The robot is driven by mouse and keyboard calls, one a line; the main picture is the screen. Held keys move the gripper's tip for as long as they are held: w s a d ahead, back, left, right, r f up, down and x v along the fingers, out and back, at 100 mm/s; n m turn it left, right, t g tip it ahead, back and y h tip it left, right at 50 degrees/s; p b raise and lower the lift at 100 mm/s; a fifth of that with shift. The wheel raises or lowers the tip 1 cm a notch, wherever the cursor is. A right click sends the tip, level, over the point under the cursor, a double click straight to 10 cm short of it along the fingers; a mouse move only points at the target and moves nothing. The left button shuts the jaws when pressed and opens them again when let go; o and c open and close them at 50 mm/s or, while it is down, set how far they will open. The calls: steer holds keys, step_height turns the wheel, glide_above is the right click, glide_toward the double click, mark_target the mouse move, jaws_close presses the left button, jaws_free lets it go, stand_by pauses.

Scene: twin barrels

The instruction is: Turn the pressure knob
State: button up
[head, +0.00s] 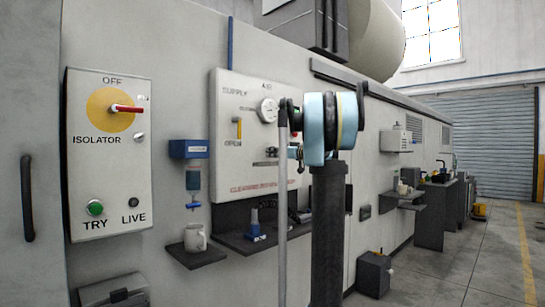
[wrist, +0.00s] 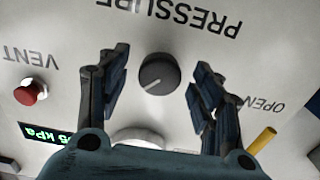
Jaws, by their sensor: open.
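The pressure knob (wrist: 158,74) is a dark round knob with a white pointer line, on a pale panel under the upside-down word PRESSURE in the wrist view. My gripper (wrist: 157,68) is open, its two dark fingers apart on either side of the knob, with visible gaps. I cannot tell how far the fingertips stand from the panel. In the head view my arm stands in front of the air supply panel (head: 225,160), and I cannot make out the pressure knob there.
A red VENT button (wrist: 30,91), a green kPa display (wrist: 45,133) and a yellow lever (wrist: 262,140) surround the knob. An isolator box (head: 110,165) is at left. A shelf with a mug (head: 195,238) juts out below. Open floor lies at right.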

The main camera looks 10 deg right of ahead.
steer(key=shift+x, duration=1.4)
steer(key=c, duration=1.1)
steer(key=o, duration=1.1)
